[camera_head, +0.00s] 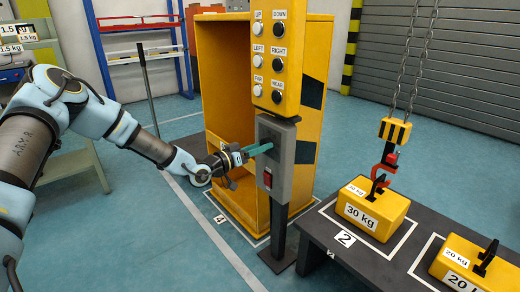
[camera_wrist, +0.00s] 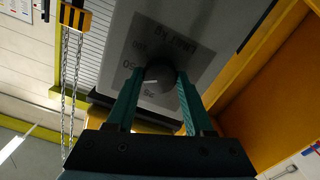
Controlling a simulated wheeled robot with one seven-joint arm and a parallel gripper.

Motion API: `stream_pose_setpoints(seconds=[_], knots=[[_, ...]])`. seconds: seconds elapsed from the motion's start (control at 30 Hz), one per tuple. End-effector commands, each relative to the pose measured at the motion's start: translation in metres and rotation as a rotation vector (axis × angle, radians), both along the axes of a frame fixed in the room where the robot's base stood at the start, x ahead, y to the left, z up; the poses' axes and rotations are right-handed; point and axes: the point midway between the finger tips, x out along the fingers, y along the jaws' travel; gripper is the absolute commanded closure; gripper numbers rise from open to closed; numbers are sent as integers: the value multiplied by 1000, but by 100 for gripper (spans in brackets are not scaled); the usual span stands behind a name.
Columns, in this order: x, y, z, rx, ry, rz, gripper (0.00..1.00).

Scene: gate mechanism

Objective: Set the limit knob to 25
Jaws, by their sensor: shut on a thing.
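The limit knob (camera_wrist: 158,73) is a dark round knob on a grey plate (camera_wrist: 195,50) in the wrist view. Lettering reading like LIMIT KG and small numbers around the knob appear upside down and are partly blurred.
A yellow button panel (camera_head: 290,55) stands above the box. A red switch (camera_head: 267,179) sits below my fingers. A yellow cabinet (camera_head: 222,90) stands behind. At right, a red hook (camera_head: 384,166) hangs over a 30 kg weight (camera_head: 375,208) on a dark table, beside a 20 kg weight (camera_head: 470,262).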

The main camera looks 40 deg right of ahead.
Motion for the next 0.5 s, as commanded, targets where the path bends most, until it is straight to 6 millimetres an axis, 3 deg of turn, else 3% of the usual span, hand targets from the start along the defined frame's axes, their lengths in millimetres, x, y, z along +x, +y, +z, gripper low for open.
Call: stream_pose_setpoints(seconds=[0.5], knots=[[0,1,-1,29,491,2,100]])
